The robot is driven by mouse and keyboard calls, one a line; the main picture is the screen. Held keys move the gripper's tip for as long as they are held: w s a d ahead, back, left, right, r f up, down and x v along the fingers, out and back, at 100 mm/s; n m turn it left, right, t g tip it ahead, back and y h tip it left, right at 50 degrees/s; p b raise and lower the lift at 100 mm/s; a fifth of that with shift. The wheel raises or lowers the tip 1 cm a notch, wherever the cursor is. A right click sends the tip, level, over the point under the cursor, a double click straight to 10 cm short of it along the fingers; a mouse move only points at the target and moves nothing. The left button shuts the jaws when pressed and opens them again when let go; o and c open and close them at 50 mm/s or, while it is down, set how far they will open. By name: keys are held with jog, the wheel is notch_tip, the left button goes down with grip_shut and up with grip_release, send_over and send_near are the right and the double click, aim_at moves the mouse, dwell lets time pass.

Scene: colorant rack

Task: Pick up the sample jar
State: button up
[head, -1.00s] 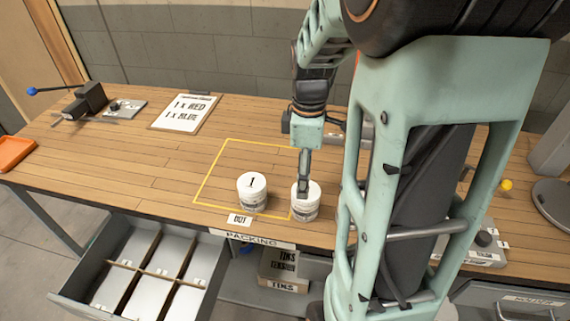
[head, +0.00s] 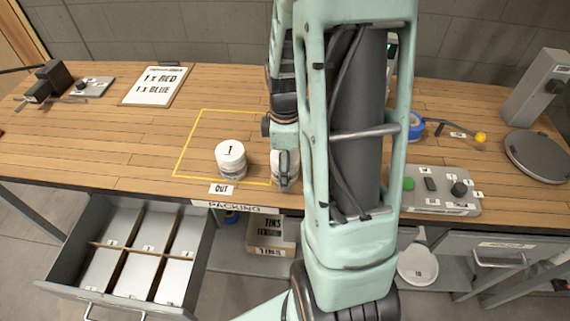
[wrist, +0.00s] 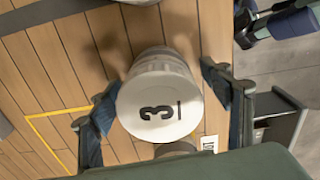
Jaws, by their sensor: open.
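A white lidded jar marked 3 (wrist: 158,105) sits between the two fingers of my gripper (wrist: 160,104) in the wrist view. The fingers are apart, one on each side, and I see no clear contact. In the head view this jar (head: 286,172) stands at the right edge of the yellow outline, mostly hidden by my gripper and arm. A similar white jar marked 1 (head: 231,156) stands to its left, inside the outline near the front edge. No label I can read says which is the sample jar.
An OUT label (head: 222,190) lies at the table's front edge. Below, an open drawer (head: 75,248) with several compartments juts out. A button panel (head: 432,203) and a blue tape roll (head: 416,127) are on the right. A clipboard (head: 155,88) lies at the back left.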

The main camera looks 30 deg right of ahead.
jog(key=c, duration=1.4)
jog(key=shift+r, duration=0.2)
